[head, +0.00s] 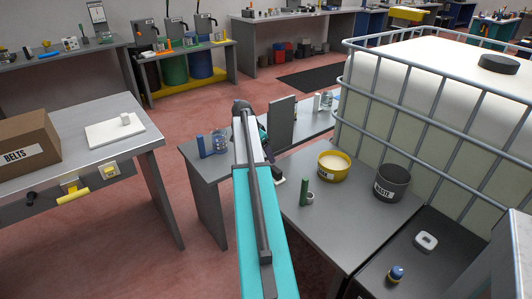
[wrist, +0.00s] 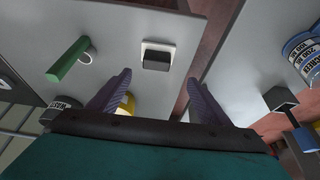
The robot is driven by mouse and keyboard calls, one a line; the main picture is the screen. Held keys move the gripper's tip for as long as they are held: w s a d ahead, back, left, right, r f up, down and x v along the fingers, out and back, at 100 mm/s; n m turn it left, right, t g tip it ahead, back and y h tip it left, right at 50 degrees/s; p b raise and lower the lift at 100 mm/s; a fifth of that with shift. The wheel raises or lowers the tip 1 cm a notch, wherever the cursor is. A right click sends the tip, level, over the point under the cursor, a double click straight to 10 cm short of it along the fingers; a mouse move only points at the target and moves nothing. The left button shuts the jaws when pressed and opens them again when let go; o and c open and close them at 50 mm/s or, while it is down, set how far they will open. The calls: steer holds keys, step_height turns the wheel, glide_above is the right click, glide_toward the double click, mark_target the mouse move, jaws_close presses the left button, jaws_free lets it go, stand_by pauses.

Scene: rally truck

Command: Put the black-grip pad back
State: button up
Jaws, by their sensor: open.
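A pad with a black grip on a white base (wrist: 157,56) lies on the grey tabletop, ahead of my fingers in the wrist view. In the head view, a small white and dark piece beside my arm (head: 279,181) may be the same pad, mostly covered. My gripper (wrist: 158,98) is open and empty, its two purple fingers spread at the table's edge in the picture. The pad is not between the fingertips.
A green cylinder (head: 304,191) with a white ring, a yellow tub (head: 333,165) and a dark waste bin (head: 392,182) stand on the table. Another white pad (head: 425,241) lies on the dark surface. An upright grey panel (head: 281,123) and a caged tank (head: 430,110) rise nearby.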

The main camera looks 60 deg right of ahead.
stand_by(0.3)
steer(key=w+a+f+n+y, duration=0.1)
steer(key=a+f+n, duration=0.3)
steer(key=a+f, duration=0.65)
steer(key=w+a+f+n+y, duration=0.1)
steer(key=a+f+n, duration=0.2)
steer(key=a+f, duration=0.75)
steer(key=a+f+n+y, duration=0.1)
steer(key=a+f+n, duration=0.4)
steer(key=a, duration=1)
steer(key=s+a+f+n+g, duration=0.1)
steer(key=s+a+f+n, duration=0.2)
steer(key=s+a, duration=0.5)
steer(key=s+a+f+n+g, duration=0.1)
steer(key=s+a+f+n, duration=0.2)
steer(key=s+a+f, duration=0.3)
steer(key=s+a+f+n+g+y, duration=0.1)
steer(key=s+a+f+n+g, duration=0.1)
steer(key=s+a+f, duration=0.3)
steer(key=s+a+n, duration=0.1)
steer(key=s+a, duration=0.3)
steer(key=a, duration=0.4)
steer(key=shift+s+n, duration=0.3)
